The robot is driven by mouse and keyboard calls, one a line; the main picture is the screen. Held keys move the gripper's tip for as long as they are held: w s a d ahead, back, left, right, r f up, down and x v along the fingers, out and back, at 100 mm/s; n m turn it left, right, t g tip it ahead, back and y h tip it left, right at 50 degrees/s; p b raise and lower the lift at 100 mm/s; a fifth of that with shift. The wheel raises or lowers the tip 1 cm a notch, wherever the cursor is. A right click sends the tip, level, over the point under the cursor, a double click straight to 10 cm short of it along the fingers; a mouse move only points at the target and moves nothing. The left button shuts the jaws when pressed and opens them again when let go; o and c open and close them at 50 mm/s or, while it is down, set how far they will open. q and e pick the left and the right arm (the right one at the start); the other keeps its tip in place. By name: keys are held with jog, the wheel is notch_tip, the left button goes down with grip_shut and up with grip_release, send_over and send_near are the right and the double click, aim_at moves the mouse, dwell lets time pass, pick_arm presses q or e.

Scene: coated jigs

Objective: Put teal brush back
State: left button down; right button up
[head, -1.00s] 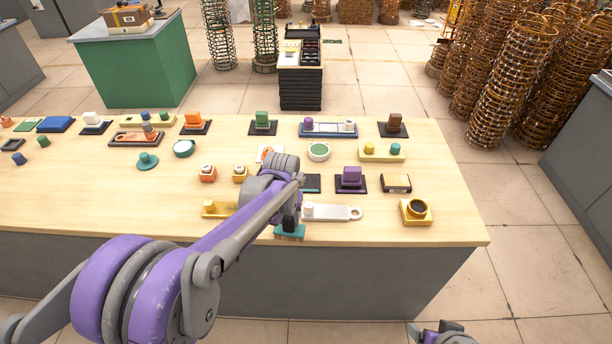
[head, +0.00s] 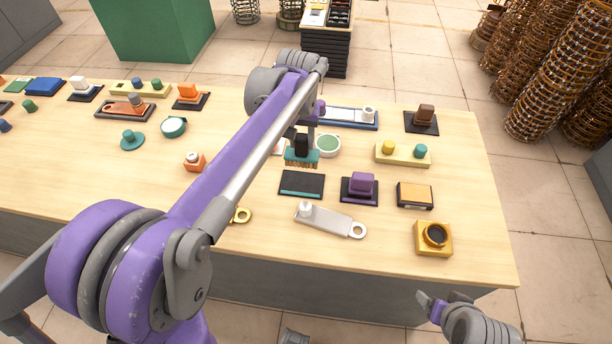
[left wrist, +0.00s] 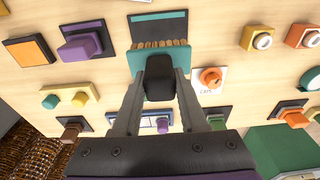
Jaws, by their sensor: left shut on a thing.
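The teal brush (head: 301,158) is a teal block with brown bristles pointing down and a black handle. My left gripper (head: 302,138) is shut on its handle and holds it above the table, just behind a black pad with a teal stripe (head: 301,184). In the left wrist view the fingers grip the black handle, with the teal brush (left wrist: 140,60) beyond them and the striped pad (left wrist: 158,28) bare past the bristles. My right gripper (head: 440,303) is empty at the bottom right, off the table's front edge, its fingers seemingly apart.
A purple block on a dark pad (head: 360,188) stands right of the striped pad. A white handled plate (head: 330,220) lies in front. A green-topped round dish (head: 327,146) is close behind the brush. A yellow holder (head: 403,154) stands farther right.

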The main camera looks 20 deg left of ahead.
pick_arm(q)
jog(key=shift+s, duration=0.35)
jog(key=f, duration=0.9)
jog(key=shift+w+f, duration=0.2)
jog(key=shift+f, duration=0.1)
jog(key=shift+f+b, duration=0.25)
jog(key=shift+b, duration=0.1)
jog(key=shift+c, duration=2.2)
grip_release()
